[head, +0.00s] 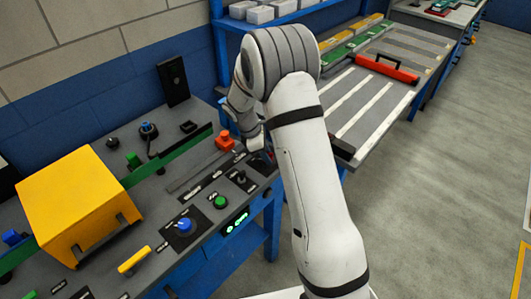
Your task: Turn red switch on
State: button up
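A red-orange control (225,141) with a knob on a square base stands at the right part of the grey panel (215,185). It is the only clearly red control I see on the panel, and I cannot tell its on or off position. My white arm reaches over the panel's right end. My gripper (262,150) is just right of the red control, low over the panel edge, and looks apart from it. Its fingers are small and mostly hidden by my wrist and arm, so their opening does not show. The panel part behind my arm is hidden.
The panel also holds a green button (220,202), a blue button (184,225), a black switch (240,178), a yellow handle (134,262) and a large yellow box (72,205). A slatted table (405,60) with a red-handled item stands right. The grey floor (430,180) is clear.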

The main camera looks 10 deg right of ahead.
jog(key=c, duration=0.4)
jog(key=shift+m, duration=0.3)
jog(key=m+g, duration=0.1)
jog(key=m, duration=0.1)
jog(key=m+g, duration=0.1)
jog(key=m, duration=0.1)
jog(key=shift+w+m+y, duration=0.15)
jog(key=shift+m+y, duration=0.25)
jog(key=m+g+y, duration=0.1)
jog(key=m, duration=0.3)
jog(key=shift+w+d, duration=0.1)
jog(key=shift+d, duration=0.05)
jog(key=shift+d+m+g+y+b, duration=0.15)
jog(key=shift+m+y, duration=0.3)
jog(key=shift+m, duration=0.7)
jog(key=shift+a+m+g+y+b, duration=0.1)
jog(key=shift+m+g+y+b, duration=0.25)
jog(key=shift+m, duration=0.8)
jog(key=o, duration=1)
jog(key=shift+c, duration=0.2)
